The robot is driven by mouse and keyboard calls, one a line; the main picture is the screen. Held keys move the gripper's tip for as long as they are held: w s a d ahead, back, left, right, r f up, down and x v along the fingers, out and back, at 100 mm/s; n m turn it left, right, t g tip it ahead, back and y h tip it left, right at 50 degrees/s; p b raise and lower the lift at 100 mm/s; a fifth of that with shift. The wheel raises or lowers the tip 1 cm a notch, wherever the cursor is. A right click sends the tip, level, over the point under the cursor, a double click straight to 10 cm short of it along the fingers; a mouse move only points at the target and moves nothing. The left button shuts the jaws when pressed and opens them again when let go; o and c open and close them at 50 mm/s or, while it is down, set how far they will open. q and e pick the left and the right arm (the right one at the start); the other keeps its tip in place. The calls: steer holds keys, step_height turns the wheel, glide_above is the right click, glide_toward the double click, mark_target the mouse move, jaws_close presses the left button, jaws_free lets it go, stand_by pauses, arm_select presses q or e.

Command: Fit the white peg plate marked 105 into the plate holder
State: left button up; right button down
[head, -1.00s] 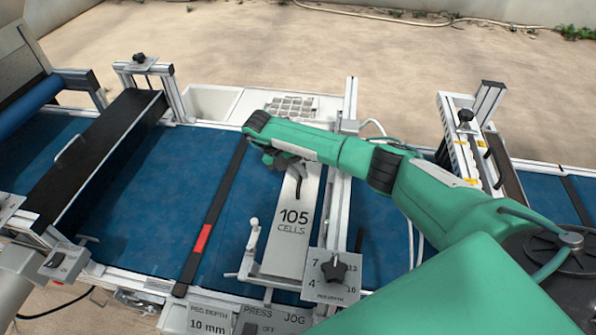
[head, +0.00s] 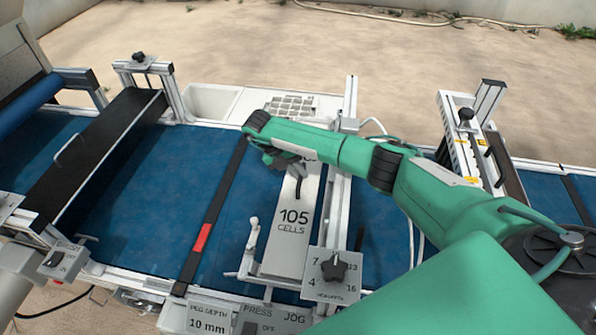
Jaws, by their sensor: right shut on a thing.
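The white peg plate (head: 291,238) marked "105 CELLS" lies lengthwise over the blue belt, its label facing up. Its near end is at the metal plate holder (head: 263,276), beside the holder's upright toggle clamp (head: 252,236). My right gripper (head: 291,172) is at the plate's far end, shut on the plate's dark handle; the green arm hides part of the fingers. Whether the plate is fully seated in the holder cannot be told. My left gripper is not in view.
A knob plate (head: 333,269) with depth numbers stands right of the peg plate's near end. A black strip (head: 213,213) with a red mark crosses the belt (head: 160,190) at left. A light tray with a grid (head: 289,106) sits behind. A vertical post (head: 349,105) stands close right.

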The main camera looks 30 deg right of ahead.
steer(key=shift+f, duration=0.15)
steer(key=c, duration=1.4)
jaws_free()
steer(key=shift+o, duration=0.2)
steer(key=b+v, duration=0.1)
steer(key=v, duration=1.2)
steer(key=shift+a+r, duration=0.2)
steer(key=shift+r, duration=0.15)
